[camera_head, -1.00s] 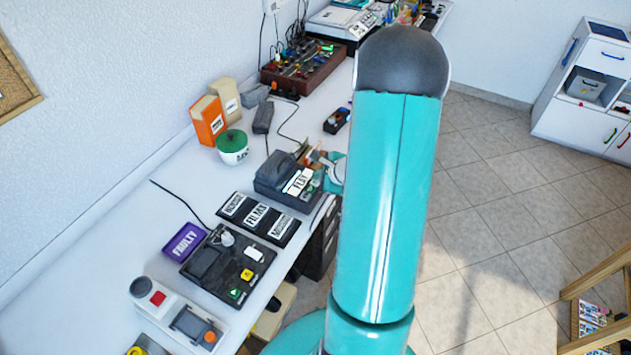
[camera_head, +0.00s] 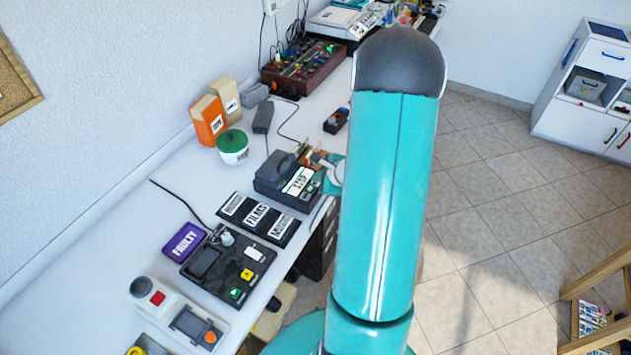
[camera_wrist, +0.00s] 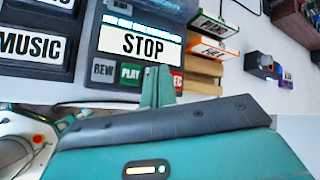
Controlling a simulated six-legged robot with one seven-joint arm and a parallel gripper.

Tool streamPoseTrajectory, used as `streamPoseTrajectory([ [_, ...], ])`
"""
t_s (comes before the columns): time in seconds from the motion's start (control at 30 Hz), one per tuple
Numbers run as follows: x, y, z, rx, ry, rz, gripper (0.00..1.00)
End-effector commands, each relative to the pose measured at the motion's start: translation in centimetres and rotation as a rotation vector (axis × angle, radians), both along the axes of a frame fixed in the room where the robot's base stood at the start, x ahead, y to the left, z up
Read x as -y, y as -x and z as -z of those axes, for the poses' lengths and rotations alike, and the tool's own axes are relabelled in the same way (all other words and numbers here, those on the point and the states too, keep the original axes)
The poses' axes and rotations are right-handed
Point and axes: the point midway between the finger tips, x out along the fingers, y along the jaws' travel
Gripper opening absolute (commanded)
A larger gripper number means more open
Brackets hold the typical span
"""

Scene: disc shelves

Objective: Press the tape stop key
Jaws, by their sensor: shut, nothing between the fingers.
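The dark tape machine (camera_head: 280,178) stands on the white bench; it also shows in the wrist view (camera_wrist: 115,35). Its large white label (camera_wrist: 142,43) reads STOP. Below it is a row of small keys: a grey REW key (camera_wrist: 103,72), a green PLAY key (camera_wrist: 131,74) and a red key at the right, partly covered, ending in "EC". My gripper (camera_wrist: 158,72) is shut and empty, its green fingertips over the row between PLAY and the red key. They hide whatever key lies there, and I cannot tell whether they touch it. In the head view my arm mostly hides the gripper.
A dark panel of labelled plates (camera_head: 258,220) lies in front of the machine, with a purple FAULTY box (camera_head: 184,243) and a black button panel (camera_head: 228,264) nearer. A green-lidded pot (camera_head: 232,147) stands behind, left. Bare bench (camera_head: 120,235) lies along the wall.

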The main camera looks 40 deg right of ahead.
Motion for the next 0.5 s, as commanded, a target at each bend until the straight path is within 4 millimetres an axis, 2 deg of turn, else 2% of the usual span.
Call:
streamPoseTrajectory([
  [0.5,0.01,0.03,-0.52,-0.001,0.0,0.001,0.0],
])
